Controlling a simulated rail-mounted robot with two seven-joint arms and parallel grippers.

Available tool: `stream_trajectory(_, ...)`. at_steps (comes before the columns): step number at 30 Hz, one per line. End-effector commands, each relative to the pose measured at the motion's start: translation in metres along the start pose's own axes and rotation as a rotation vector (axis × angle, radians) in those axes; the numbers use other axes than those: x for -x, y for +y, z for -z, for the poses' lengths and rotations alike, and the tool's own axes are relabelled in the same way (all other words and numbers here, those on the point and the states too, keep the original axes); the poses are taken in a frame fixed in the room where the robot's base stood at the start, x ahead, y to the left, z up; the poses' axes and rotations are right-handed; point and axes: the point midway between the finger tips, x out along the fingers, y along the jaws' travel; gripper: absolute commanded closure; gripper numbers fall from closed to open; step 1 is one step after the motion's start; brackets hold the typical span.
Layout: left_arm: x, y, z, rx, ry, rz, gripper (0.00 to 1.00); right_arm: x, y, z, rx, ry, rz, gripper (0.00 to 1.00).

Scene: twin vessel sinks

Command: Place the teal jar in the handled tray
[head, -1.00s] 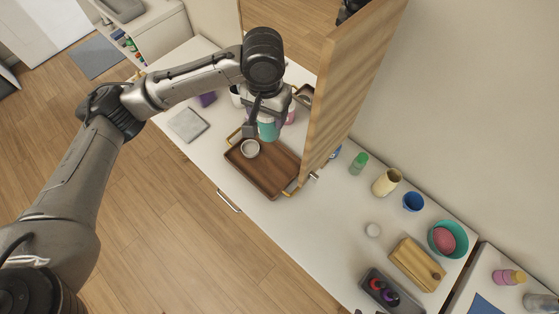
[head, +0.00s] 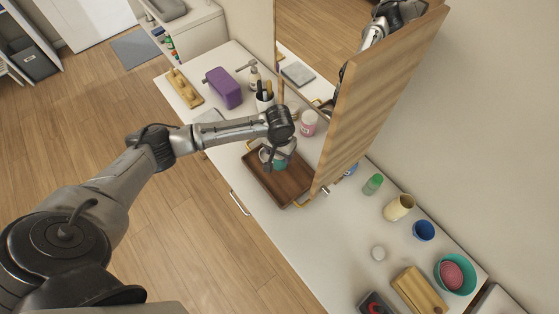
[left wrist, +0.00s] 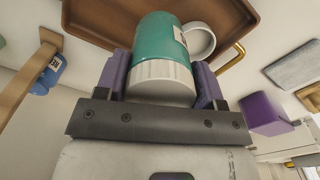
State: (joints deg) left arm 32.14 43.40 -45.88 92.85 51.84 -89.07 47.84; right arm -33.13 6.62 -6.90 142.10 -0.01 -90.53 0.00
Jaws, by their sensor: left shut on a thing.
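The teal jar (head: 280,164) has a pale ribbed lid and is held by my left gripper (head: 279,156). In the left wrist view the jar (left wrist: 160,45) sits between the two purple finger pads of my left gripper (left wrist: 163,82). The brown handled tray (head: 289,190) has brass handles and lies on the white counter; it also shows in the left wrist view (left wrist: 100,18). The jar is over the tray's inside, and I cannot tell whether it touches the floor of the tray. My right gripper is not in view.
A white cup (left wrist: 200,40) is close beside the jar at the tray. A wooden panel (head: 375,100) stands upright just right of the tray. A purple box (head: 224,88), a pink-labelled jar (head: 308,123) and a green bottle (head: 373,184) stand on the counter.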

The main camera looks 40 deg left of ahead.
Motion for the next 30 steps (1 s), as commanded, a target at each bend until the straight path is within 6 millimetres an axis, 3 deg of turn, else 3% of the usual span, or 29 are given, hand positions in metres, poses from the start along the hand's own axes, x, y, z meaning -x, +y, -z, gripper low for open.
stream_trajectory(8, -0.015, 0.001, 0.000, 0.000, 0.000, -0.001, 0.71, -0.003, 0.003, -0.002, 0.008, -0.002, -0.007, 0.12)
stream_trajectory(15, -0.044, 0.000, 0.000, 0.000, 0.000, 0.001, 0.71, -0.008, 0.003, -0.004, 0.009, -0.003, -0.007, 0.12)
stream_trajectory(28, -0.048, 0.000, 0.000, 0.000, 0.001, -0.001, 0.71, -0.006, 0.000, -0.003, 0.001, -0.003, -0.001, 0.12)
stream_trajectory(29, -0.049, 0.000, 0.000, 0.000, 0.000, 0.000, 0.36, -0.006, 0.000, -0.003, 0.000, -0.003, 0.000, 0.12)
stream_trajectory(30, -0.049, 0.000, 0.000, 0.000, 0.000, 0.000, 0.32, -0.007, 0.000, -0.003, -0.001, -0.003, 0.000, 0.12)
